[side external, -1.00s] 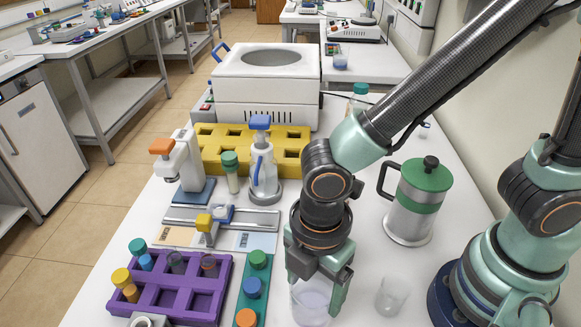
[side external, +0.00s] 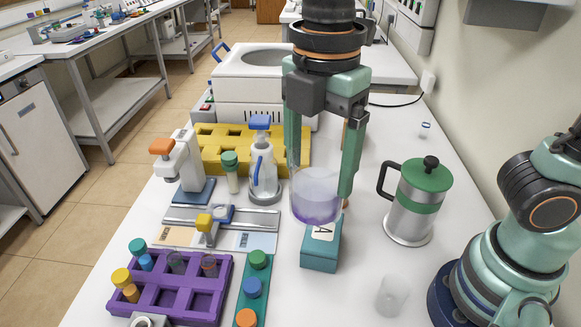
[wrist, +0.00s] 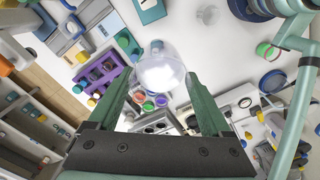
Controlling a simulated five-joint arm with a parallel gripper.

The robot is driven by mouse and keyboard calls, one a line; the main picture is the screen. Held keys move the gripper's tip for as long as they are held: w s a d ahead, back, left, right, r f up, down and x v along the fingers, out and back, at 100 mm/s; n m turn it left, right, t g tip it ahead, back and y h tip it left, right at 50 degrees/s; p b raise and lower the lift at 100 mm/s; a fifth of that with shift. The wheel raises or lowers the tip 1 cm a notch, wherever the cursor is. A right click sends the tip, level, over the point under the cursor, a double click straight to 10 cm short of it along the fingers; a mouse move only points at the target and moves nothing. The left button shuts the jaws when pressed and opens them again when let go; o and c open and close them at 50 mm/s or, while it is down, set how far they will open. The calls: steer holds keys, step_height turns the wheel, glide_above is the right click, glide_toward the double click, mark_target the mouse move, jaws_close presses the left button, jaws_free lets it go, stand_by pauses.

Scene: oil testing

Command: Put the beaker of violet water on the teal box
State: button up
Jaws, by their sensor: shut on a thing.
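My gripper (side external: 319,180) is shut on a clear beaker of violet water (side external: 315,200), with its fingers at either side of the beaker. The beaker is upright, with violet liquid in its lower part. The teal box (side external: 319,257), with a white label marked "A" on top, stands on the white table. The beaker's base overlaps the far part of the box top in the side view. I cannot tell whether the two touch. In the wrist view, the beaker (wrist: 161,72) shows as a clear round shape between my fingers (wrist: 160,85).
A small empty glass (side external: 391,296) stands right of the box, with a green-lidded press pot (side external: 417,205) behind it. A teal strip with coloured caps (side external: 252,303) and a purple rack (side external: 224,282) lie left. A yellow rack (side external: 213,162) is farther back.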

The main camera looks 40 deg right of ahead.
steer(key=w+d+r, duration=0.4)
steer(key=w+d, duration=0.2)
steer(key=d, duration=0.3)
steer(key=f, duration=2)
steer(key=shift+s, duration=0.2)
steer(key=shift+f, duration=0.15)
steer(key=o, duration=1.5)
steer(key=shift+c, duration=0.2)
